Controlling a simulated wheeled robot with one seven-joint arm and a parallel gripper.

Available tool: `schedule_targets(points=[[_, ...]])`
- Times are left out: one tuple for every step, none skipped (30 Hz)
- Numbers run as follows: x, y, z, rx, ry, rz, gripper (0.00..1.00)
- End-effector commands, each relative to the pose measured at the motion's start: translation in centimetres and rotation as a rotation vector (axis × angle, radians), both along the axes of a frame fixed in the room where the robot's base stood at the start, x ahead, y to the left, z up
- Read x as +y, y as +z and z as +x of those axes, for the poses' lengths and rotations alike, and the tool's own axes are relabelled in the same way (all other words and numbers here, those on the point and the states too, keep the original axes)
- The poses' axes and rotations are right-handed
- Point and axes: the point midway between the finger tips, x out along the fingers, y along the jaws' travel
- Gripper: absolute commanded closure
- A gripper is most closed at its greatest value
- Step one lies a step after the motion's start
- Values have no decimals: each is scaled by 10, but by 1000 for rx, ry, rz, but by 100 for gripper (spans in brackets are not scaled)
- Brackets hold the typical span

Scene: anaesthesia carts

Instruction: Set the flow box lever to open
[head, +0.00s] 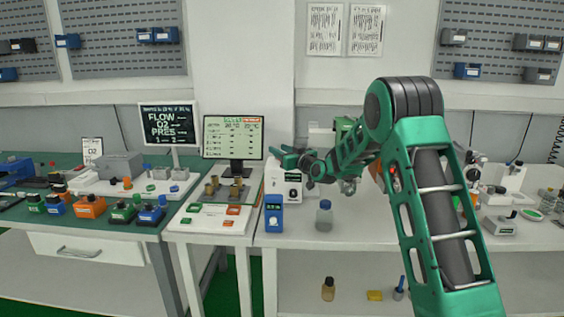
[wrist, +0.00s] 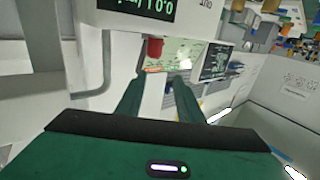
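The wrist view shows a white box with a lit digital display (wrist: 138,8) reading near 0.0 and an "OUT" label, which looks like the flow box. A red knob-like part (wrist: 155,47) juts from its lower edge, beyond my fingertips; I cannot tell whether it is the lever. My gripper (wrist: 158,82) has its two green fingers apart, with a pale strip visible between them and no object clearly held. In the head view my gripper (head: 290,155) points left, above a white box (head: 283,182) with a dark round dial. Whether this is the same box is unclear.
A blue device (head: 274,213) and a lidded bottle (head: 324,216) stand on the white table below my gripper. A monitor (head: 233,138) and a board with brass parts (head: 227,190) are to the left. Small instruments crowd the table at right.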

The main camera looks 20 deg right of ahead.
Motion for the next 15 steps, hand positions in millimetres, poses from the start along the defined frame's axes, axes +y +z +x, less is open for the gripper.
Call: schedule_targets(points=[[11, 7, -6, -2, 4, 1, 66], [17, 11, -8, -3, 5, 1, 66], [23, 15, -11, -2, 5, 0, 66], [28, 19, -14, -3, 5, 0, 66], [32, 22, -17, -3, 4, 1, 66], [39, 26, -20, -3, 5, 0, 66], [44, 30, -23, -3, 5, -1, 66], [48, 32, -26, -3, 5, 0, 66], [54, 37, -29, -3, 4, 0, 66], [59, 40, -31, -3, 5, 0, 66], [63, 42, -33, -3, 5, 0, 66], [68, 45, -36, -2, 4, 0, 66], [71, 48, -38, -2, 4, 0, 66], [74, 50, -40, -2, 3, 0, 66], [78, 52, -42, -2, 4, 0, 66]])
